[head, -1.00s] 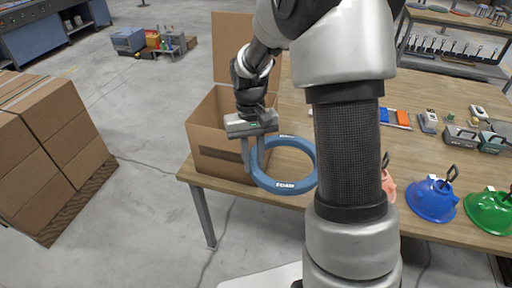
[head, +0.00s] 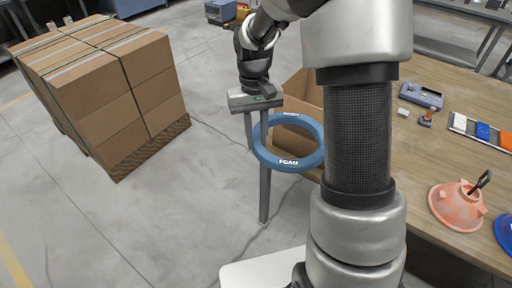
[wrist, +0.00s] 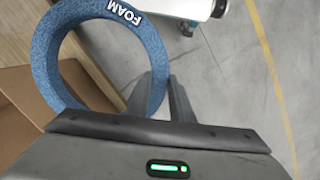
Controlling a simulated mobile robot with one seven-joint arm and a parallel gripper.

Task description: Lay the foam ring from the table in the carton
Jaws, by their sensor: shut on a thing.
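My gripper (head: 256,146) is shut on the rim of the blue foam ring (head: 313,155) at the ring's left side. The ring, lettered "FOAM", is held up in the air, tilted, in front of the carton. The open brown carton (head: 302,92) stands at the table's left end, behind the ring and partly hidden by it and my arm. Its inside is mostly hidden. In the wrist view my fingers (wrist: 162,95) grip the ring (wrist: 60,75) at its right side, and part of the carton (wrist: 25,140) shows at lower left.
The wooden table (head: 410,160) extends right with an orange hood (head: 457,207), a blue hood (head: 505,235) at the edge and small parts. Stacked boxes (head: 110,85) stand on a pallet at left. The floor between pallet and table is clear.

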